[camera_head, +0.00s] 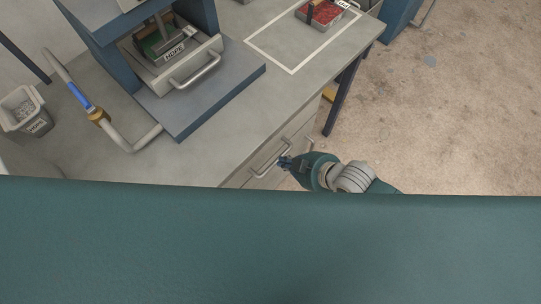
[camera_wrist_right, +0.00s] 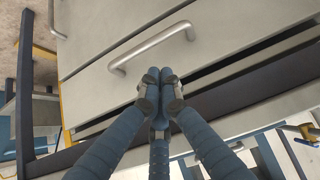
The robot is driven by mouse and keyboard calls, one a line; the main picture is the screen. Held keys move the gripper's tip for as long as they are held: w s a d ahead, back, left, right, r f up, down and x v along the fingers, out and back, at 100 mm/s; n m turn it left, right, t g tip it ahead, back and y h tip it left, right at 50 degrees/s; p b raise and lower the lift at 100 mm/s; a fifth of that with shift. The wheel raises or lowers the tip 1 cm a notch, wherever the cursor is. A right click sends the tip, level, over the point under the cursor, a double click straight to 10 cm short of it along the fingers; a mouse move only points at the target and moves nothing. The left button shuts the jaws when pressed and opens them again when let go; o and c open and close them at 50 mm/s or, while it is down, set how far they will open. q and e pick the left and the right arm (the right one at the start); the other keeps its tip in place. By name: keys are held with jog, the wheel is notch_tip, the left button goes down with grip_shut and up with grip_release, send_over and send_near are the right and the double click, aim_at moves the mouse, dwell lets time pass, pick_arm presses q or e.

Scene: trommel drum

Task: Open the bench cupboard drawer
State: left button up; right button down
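The bench cupboard drawer (camera_head: 262,180) is a pale grey front under the bench's near right edge, with a bar handle (camera_head: 270,162). In the right wrist view the drawer front (camera_wrist_right: 90,80) fills the upper part, and its handle (camera_wrist_right: 150,49) runs slantwise across it. My right gripper (camera_head: 284,161) is beside the handle in the head view. In the wrist view its blue-grey fingertips (camera_wrist_right: 160,74) are together just below the bar, with no bar visible between them. Dark gaps show along the drawer front's edge; I cannot tell if it is ajar. My left gripper is not in view.
The grey bench top (camera_head: 235,115) carries a blue press with an HDPE drawer (camera_head: 173,52), a bent pipe with a blue grip (camera_head: 84,100) and a red-filled tray (camera_head: 321,13). A bin (camera_head: 22,112) stands far left. The floor (camera_head: 440,110) right of the bench is mostly clear.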

aim_at(264, 156)
jog(key=x, duration=0.8)
jog(key=shift+w+d+f, duration=0.1)
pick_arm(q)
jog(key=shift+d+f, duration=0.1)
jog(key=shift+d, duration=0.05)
pick_arm(e)
jog(key=shift+w+f, duration=0.15)
jog(key=shift+f, duration=0.05)
